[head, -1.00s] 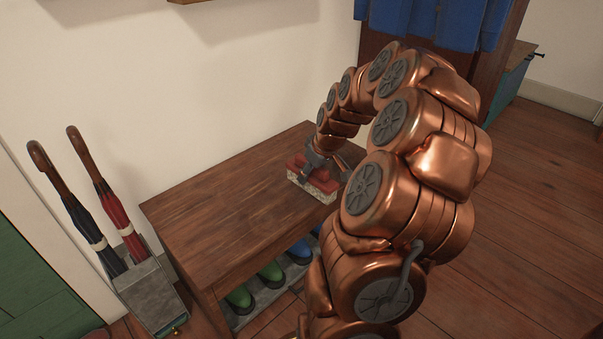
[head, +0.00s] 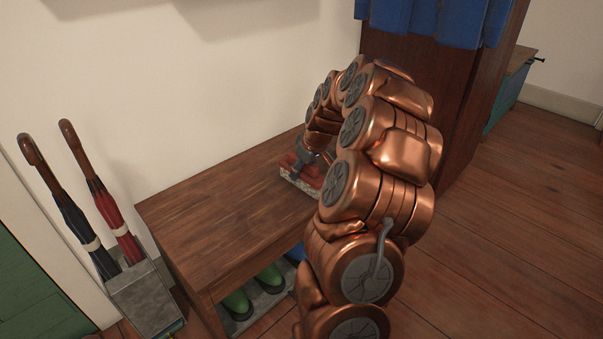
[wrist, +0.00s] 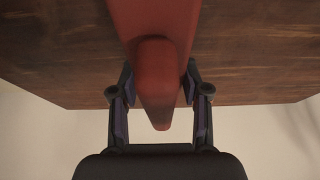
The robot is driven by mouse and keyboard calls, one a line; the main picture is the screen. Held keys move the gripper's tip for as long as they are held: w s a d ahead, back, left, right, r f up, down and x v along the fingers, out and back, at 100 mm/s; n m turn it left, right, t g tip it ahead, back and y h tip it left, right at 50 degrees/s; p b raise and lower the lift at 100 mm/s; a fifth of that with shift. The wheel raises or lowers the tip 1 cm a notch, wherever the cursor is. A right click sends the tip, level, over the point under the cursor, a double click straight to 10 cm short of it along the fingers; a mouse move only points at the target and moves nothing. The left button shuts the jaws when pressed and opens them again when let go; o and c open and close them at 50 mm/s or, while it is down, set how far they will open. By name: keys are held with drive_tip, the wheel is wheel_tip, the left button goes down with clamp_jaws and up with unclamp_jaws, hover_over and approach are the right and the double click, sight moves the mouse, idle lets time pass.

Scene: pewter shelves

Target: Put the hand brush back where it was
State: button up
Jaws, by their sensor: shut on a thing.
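The hand brush (head: 302,180) has a red body and pale bristles. It is at the right end of the wooden bench top (head: 215,210), bristles down; I cannot tell whether the bristles touch the wood. My gripper (head: 308,165) is shut on the brush from above. In the wrist view the red brush (wrist: 155,60) runs between the two fingers of my gripper (wrist: 158,95), with the bench top behind it. My arm hides part of the brush and the bench's right end in the head view.
A grey stand (head: 145,298) with a dark umbrella (head: 68,215) and a red umbrella (head: 112,220) is left of the bench. Green boots (head: 238,302) stand under the bench. Blue cloth (head: 440,20) hangs at the back right. The bench top's left and middle are clear.

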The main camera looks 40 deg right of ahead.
drive_tip(key=shift+f, duration=0.1)
drive_tip(key=o, duration=1.1)
